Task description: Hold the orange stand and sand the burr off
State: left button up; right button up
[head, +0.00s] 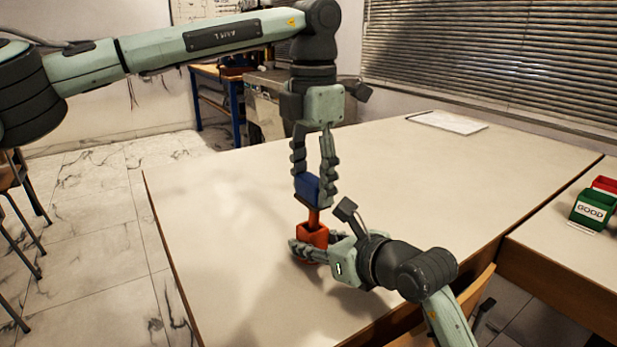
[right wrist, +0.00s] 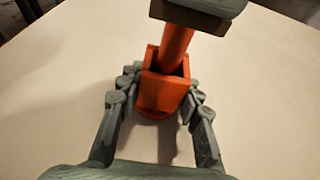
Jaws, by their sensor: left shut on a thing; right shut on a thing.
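The orange stand (head: 312,236) is upright on the table, with an orange post (head: 313,217) rising from its box-shaped holder. My right gripper (head: 309,246) is shut on the stand from the right. In the right wrist view, its fingers lie on both sides of the holder (right wrist: 160,98), and the post (right wrist: 176,45) leans a little right. My left gripper (head: 314,192) points down and is shut on a blue block (head: 306,186). The block is at the top of the post; whether it touches is unclear. A grey piece hides the post's top in the wrist view. I cannot make out a burr.
The pale table (head: 220,220) is clear around the stand. A sheet of paper (head: 447,122) lies at the back. A green bin labelled GOOD (head: 590,209) and a red bin (head: 605,185) stand on the side table at right. A wooden chair back (head: 478,290) is near the front edge.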

pick_arm(q)
jog(key=shift+s+d+f, duration=0.25)
jog(key=shift+s+d, duration=0.2)
jog(key=shift+s, duration=0.25)
jog(key=shift+w, duration=0.1)
jog(key=shift+w+a, duration=0.5)
jog(key=shift+w, duration=0.2)
jog(key=shift+w+a, duration=0.5)
jog(key=shift+w, duration=0.15)
jog(key=shift+s+d, duration=0.1)
jog(key=shift+s+d, duration=0.45)
jog(key=shift+s, duration=0.2)
jog(key=shift+s+d, duration=0.45)
jog(key=shift+s, duration=0.2)
jog(key=shift+w+a, duration=0.1)
